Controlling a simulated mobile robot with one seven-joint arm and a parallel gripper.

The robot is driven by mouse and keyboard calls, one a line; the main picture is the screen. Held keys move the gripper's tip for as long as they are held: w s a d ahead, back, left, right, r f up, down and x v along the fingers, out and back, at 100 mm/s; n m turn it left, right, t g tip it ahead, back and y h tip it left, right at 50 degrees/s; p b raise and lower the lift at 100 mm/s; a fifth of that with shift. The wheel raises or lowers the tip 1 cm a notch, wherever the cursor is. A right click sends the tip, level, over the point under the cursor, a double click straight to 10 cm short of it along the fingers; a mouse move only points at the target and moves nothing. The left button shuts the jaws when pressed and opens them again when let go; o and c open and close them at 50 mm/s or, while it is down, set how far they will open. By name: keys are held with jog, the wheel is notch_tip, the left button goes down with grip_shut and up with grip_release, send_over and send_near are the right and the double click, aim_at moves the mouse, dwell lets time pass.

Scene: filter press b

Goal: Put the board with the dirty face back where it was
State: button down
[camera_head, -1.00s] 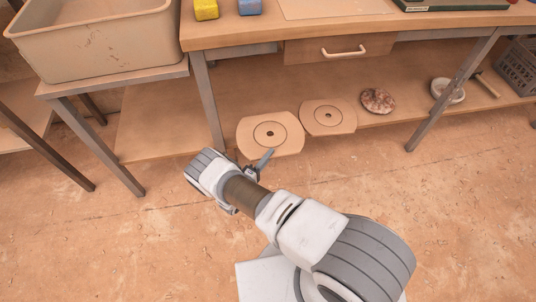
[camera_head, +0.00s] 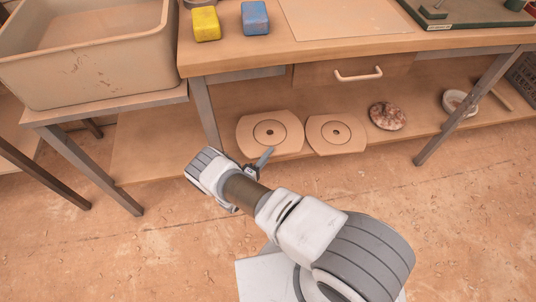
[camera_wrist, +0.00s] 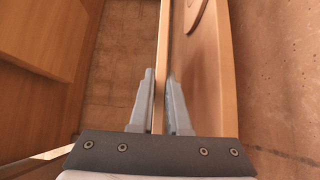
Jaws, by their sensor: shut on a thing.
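A second, similar board (camera_head: 336,146) is at the shelf, just right of the held one. I cannot tell which faces are dirty; those seen look plain tan.
A mottled round disc (camera_head: 387,116) and a white ring-shaped dish (camera_head: 456,102) are on the shelf (camera_head: 425,125) to the right. Bench legs (camera_head: 204,112) stand at left and right. A tub (camera_head: 90,75) is on the left table. The floor in front is clear.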

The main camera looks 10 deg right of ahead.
notch_tip(320, 180, down, 7)
jog(key=b, duration=0.5)
jog(key=shift+r, duration=0.2)
jog(key=shift+f, duration=0.65)
jog(key=c, duration=0.9)
grip_release()
jog(key=shift+o, duration=0.5)
jog(key=shift+f, duration=0.1)
jog(key=shift+s, duration=0.1)
